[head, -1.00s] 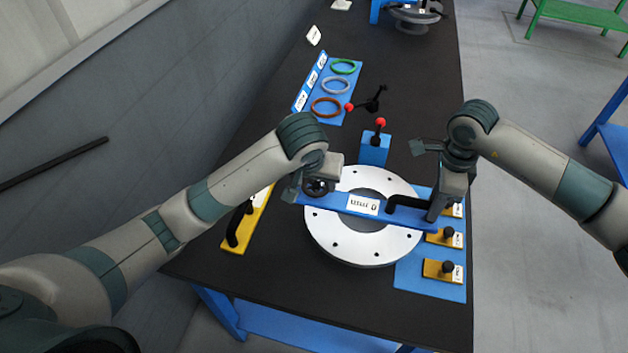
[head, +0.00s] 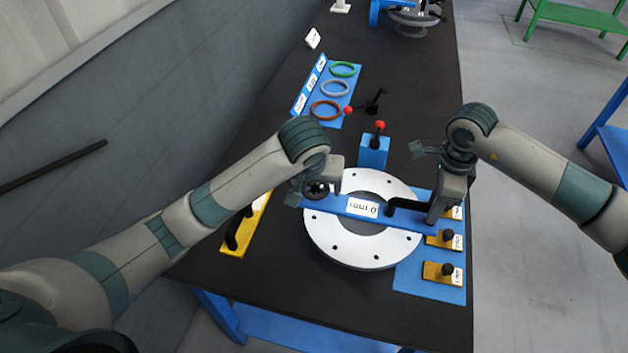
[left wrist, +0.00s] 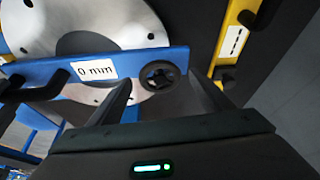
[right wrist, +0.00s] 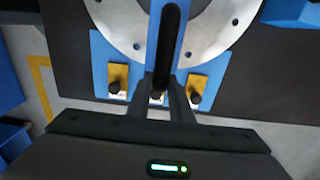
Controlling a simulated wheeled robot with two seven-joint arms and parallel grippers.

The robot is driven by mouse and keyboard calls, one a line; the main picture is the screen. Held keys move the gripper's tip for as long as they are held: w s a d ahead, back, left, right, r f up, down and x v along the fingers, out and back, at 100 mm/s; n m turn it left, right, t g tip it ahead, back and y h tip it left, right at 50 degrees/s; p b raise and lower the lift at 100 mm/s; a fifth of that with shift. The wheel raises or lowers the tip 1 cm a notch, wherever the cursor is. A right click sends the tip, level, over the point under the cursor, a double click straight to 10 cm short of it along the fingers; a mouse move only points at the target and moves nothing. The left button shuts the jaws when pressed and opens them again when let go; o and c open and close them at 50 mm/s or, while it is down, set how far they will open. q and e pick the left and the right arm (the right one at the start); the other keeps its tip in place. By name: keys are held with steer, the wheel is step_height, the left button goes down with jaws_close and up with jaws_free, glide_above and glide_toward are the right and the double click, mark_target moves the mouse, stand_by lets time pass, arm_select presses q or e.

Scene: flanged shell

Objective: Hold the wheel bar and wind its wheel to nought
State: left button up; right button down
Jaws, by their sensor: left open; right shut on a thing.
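The blue wheel bar (head: 345,205) lies across the grey flange ring (head: 388,253). A label on it (head: 362,208) reads "0 mm", and so it does in the left wrist view (left wrist: 95,70). A black handwheel (head: 316,189) sits at the bar's left end. My left gripper (head: 306,192) is open at the wheel; in the left wrist view its fingers (left wrist: 165,92) stand either side below the wheel (left wrist: 160,75). My right gripper (head: 434,212) is shut on the bar's black handle (head: 408,204); the handle also shows in the right wrist view (right wrist: 170,40).
Yellow blocks with black knobs (head: 438,272) sit on a blue plate right of the ring. A yellow bar with a black handle (head: 247,228) lies left. A blue block with a red-knobbed lever (head: 373,151) stands behind. Coloured rings (head: 335,88) lie farther back.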

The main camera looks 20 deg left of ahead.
mark_target(313, 197)
arm_select(q)
steer(key=shift+v, duration=2.6)
steer(key=v, duration=0.6)
steer(key=shift+s+r, duration=0.15)
steer(key=shift+r, duration=0.15)
arm_select(e)
steer(key=c, duration=1.5)
jaws_free()
step_height(313, 197, up, 12)
